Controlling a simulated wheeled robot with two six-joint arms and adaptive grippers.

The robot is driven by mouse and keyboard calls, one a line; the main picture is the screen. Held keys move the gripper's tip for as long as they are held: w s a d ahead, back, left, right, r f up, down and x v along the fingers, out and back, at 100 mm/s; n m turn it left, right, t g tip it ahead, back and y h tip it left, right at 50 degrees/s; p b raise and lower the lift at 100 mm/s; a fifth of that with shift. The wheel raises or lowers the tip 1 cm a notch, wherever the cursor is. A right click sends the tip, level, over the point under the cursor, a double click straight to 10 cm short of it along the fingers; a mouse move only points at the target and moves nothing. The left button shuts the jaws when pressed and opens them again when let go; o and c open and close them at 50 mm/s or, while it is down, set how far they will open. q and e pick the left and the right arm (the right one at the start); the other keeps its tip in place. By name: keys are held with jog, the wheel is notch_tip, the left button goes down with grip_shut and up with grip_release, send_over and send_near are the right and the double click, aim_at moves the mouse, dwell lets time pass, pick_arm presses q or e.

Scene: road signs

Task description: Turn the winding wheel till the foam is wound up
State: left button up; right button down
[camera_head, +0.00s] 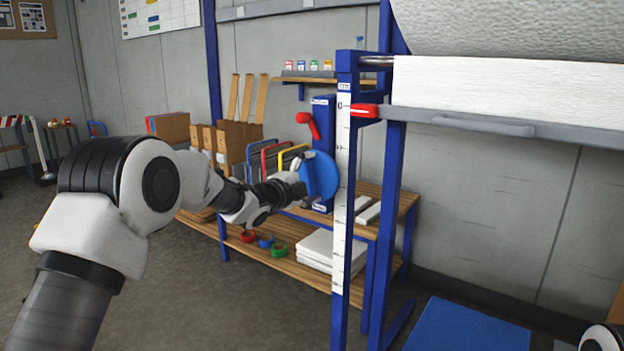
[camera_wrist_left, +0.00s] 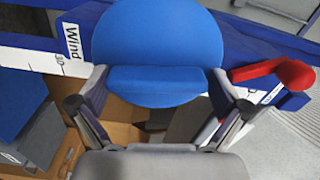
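The blue winding wheel (camera_head: 322,174) sits on the side of the blue rack post. A "Wind" label (camera_wrist_left: 72,40) shows beside it in the left wrist view. My left gripper (camera_head: 297,184) is at the wheel. In the left wrist view my left gripper (camera_wrist_left: 157,82) has one finger on each side of the wheel's raised blue grip bar (camera_wrist_left: 156,79), apparently touching both ends. The foam (camera_head: 510,28) is a thick, pale, textured mass at the upper right, with a white sheet (camera_head: 520,88) below it. My right gripper is not in view.
A red lever (camera_head: 308,124) stands out above the wheel, near the left gripper. A white scale (camera_head: 341,190) runs down the post, with a red pointer (camera_head: 366,111) beside it. A wooden shelf bench (camera_head: 290,270) with boxes stands behind. Open floor lies left.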

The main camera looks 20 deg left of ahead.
pick_arm(q)
jog(key=shift+s, duration=0.1)
jog(key=v, duration=1.1)
jog(key=shift+s+a, duration=0.15)
jog(key=shift+s, duration=0.25)
